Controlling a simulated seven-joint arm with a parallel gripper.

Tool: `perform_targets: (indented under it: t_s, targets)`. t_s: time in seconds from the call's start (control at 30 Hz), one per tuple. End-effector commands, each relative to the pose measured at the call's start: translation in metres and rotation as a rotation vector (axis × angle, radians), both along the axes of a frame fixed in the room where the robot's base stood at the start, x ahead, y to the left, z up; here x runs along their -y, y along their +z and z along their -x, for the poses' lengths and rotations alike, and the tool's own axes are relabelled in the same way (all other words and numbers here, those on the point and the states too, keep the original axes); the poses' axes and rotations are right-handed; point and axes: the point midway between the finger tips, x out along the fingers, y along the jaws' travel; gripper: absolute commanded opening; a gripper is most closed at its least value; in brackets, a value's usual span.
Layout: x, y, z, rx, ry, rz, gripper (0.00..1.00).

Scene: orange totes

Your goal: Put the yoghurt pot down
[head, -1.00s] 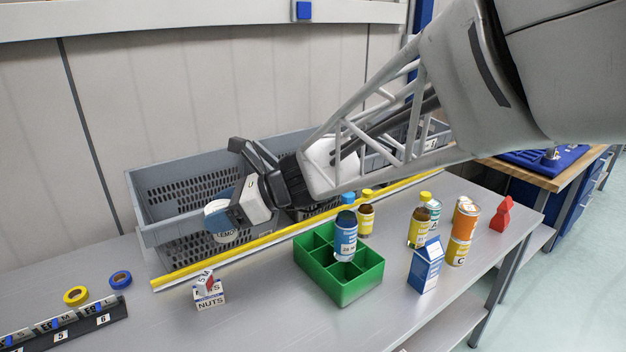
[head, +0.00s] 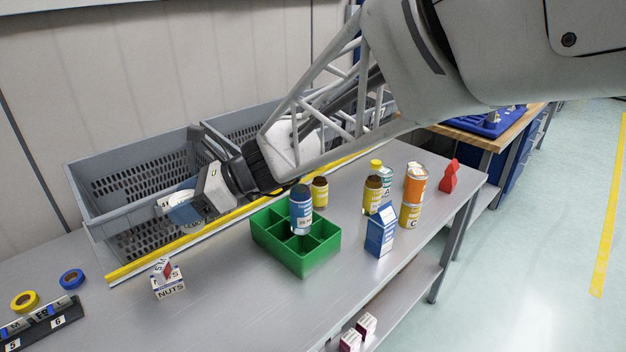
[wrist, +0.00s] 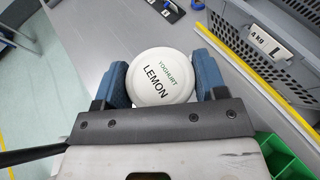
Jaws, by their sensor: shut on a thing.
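The yoghurt pot (wrist: 163,77) has a round white lid reading "YOGHURT LEMON". In the wrist view, it sits between the two blue finger pads of my gripper (wrist: 164,76), which is shut on it. In the head view, my gripper (head: 176,206) is in front of the left grey tote, near the yellow strip. The pot (head: 166,201) shows only in part there, as the fingers cover much of it. I cannot tell whether its base touches anything.
The grey tote (head: 85,219) stands behind a yellow strip (head: 130,268). A nuts carton (head: 170,290) and a green divided crate (head: 296,262) stand in front. A milk-type carton (head: 379,235), bottles and cans stand to the right. The table between nuts carton and crate is clear.

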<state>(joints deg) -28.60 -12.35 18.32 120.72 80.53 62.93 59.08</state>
Motion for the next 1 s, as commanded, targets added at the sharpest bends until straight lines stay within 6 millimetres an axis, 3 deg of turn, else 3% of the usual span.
perform_targets:
  t_s: [0.43, 1.0]
  targets:
    - [0.086, -0.055, -0.001, 0.004, -0.064, 0.017, 0.38]
    - [0.188, -0.124, 0.027, 0.002, -0.146, 0.023, 0.38]
